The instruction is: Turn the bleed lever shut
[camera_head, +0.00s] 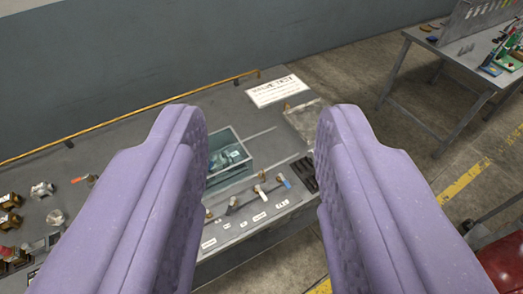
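My gripper (262,125) shows as two purple padded fingers, wide apart and with nothing between them. It is above a grey test bench (150,140). Between the fingers, near the bench's front edge, several small levers stand in a row, one with a blue tip (287,183) and one with a pale handle (259,191). White labels (261,216) run along the edge by them, too small to read. I cannot tell which lever is the bleed lever or how it is turned. The left finger may hide part of the row.
Brass and steel fittings (42,190) are at left. A yellow rail (150,110) runs along the back. Another table (465,50) is at right, across open floor.

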